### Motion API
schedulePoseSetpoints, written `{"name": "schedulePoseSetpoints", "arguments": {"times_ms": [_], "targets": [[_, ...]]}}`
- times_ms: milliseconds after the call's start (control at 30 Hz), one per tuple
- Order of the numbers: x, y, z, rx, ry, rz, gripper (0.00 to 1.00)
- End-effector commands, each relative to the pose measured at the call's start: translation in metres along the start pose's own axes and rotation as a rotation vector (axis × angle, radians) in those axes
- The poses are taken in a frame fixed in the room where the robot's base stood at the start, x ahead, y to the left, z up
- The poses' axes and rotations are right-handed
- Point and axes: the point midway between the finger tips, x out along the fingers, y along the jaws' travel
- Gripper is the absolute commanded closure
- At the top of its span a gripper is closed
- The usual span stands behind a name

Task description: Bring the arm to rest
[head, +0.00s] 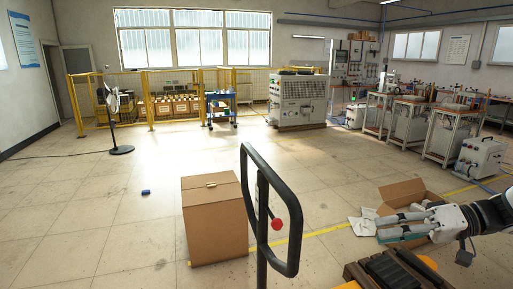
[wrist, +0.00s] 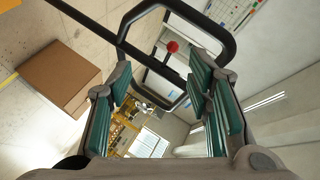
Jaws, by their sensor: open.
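My gripper (head: 385,227) shows at the right of the head view, stretched out to the left over the open cardboard box. In the wrist view its two padded fingers (wrist: 160,110) stand wide apart with nothing between them. Beyond the fingers is the black handle frame (wrist: 195,15) with a red knob. The same handle frame (head: 246,185) stands upright near the middle of the head view, left of my gripper and apart from it.
A closed cardboard box (head: 215,220) stands left of the handle. An open cardboard box (head: 402,192) lies behind my gripper, with white sheets beside it. Machine benches (head: 455,130) line the right side. The left floor is mostly clear.

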Motion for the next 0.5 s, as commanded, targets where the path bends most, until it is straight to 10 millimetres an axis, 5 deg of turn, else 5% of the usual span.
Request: {"name": "schedulePoseSetpoints", "arguments": {"times_ms": [500], "targets": [[0.041, -0.061, 0.035, 0.106, -0.284, 0.25, 0.54]]}}
